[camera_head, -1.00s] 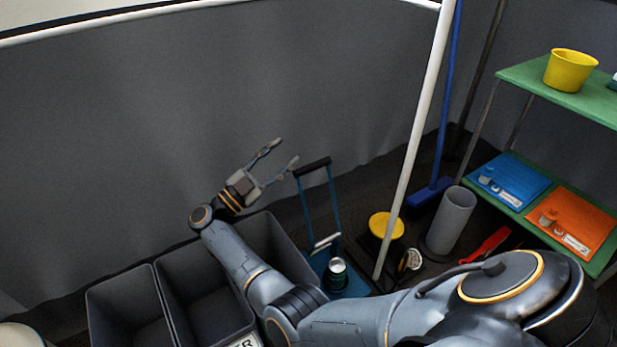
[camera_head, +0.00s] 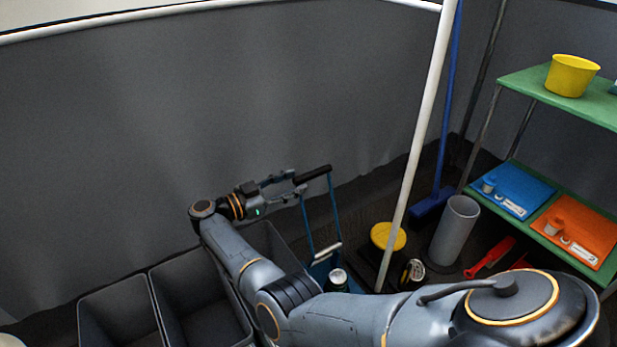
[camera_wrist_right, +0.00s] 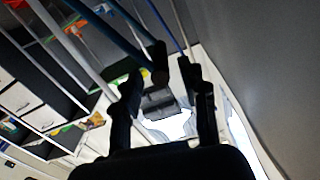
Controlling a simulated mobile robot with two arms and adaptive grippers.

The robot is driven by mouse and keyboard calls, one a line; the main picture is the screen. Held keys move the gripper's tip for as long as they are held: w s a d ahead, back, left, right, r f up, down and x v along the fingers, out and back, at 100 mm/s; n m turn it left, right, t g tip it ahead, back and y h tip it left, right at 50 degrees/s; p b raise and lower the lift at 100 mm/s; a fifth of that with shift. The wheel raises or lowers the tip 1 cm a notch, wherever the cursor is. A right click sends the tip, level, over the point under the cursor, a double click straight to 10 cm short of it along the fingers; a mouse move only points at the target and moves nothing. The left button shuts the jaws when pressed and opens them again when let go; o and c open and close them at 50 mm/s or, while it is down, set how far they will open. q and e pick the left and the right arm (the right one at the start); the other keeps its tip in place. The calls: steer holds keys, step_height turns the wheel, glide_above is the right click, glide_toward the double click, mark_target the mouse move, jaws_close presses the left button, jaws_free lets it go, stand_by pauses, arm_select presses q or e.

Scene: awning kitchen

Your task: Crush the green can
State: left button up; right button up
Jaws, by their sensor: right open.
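The green can (camera_head: 337,281) stands upright at the foot of a can crusher, its pale top showing and its lower part hidden by my right arm. The crusher has a blue frame (camera_head: 335,208) and a raised black handle bar (camera_head: 316,173). My right gripper (camera_head: 298,181) is open, pointing right at the left end of the handle bar; whether they touch is unclear. In the right wrist view the black bar end (camera_wrist_right: 160,68) shows between and beyond the two dark fingers (camera_wrist_right: 163,85). My left gripper is not in view.
Grey bins (camera_head: 122,312) stand at lower left. A white pole (camera_head: 420,130), a yellow-topped item (camera_head: 388,237), another can (camera_head: 412,272) and a grey cylinder (camera_head: 454,230) stand right of the crusher. A green shelf (camera_head: 520,82) is at right; the grey wall is behind.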

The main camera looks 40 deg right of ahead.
steer(key=d, duration=0.3)
steer(key=d+b, duration=0.1)
steer(key=d, duration=0.1)
steer(key=shift+s+d, duration=0.2)
steer(key=shift+s, duration=0.1)
jaws_close()
